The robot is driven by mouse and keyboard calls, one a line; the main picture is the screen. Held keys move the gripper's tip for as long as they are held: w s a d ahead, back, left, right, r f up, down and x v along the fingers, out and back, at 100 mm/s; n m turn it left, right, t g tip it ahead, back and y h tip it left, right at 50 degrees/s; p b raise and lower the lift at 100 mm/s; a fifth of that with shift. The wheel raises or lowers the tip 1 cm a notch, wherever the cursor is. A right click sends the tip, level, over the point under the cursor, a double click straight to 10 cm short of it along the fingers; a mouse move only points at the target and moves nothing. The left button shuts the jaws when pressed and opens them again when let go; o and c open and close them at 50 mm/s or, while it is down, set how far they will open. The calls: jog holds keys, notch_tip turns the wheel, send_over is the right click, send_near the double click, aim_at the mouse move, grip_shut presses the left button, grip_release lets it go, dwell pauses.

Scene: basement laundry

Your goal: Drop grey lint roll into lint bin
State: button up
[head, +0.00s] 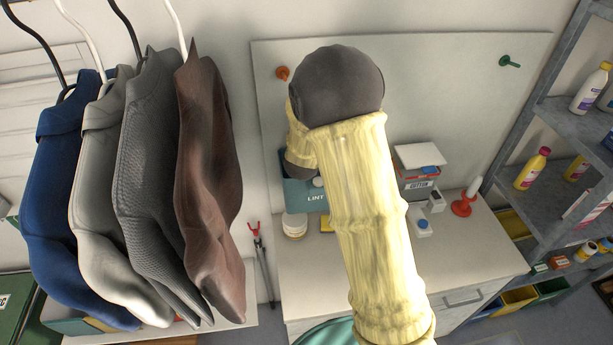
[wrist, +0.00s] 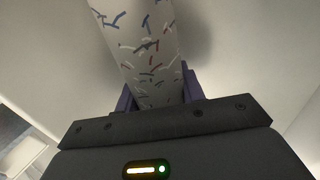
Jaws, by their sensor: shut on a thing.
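My gripper (wrist: 158,92) is shut on a pale grey-white roll flecked with coloured lint strands, the lint roll (wrist: 148,42), in the wrist view. The roll sits between the purple fingers and runs up out of the top of that view. In the head view my yellow-sleeved arm hides the gripper and the roll. The lint bin (head: 303,197), a teal box marked LINT, stands on the counter at the back, left of my arm. My arm covers part of it, and its opening is mostly hidden.
The counter (head: 460,245) holds a white round tub (head: 294,225), a box marked COTTON (head: 419,178) and a red-based stand (head: 464,205). Hanging clothes (head: 150,190) fill the left. A shelf with bottles (head: 560,150) stands at right. A pegboard panel (head: 440,75) is behind.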

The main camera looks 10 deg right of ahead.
jog(key=shift+w, duration=0.1)
jog(key=shift+f+b, duration=1.6)
jog(key=shift+f, duration=1.35)
jog(key=o, duration=1)
jog(key=shift+s, duration=0.25)
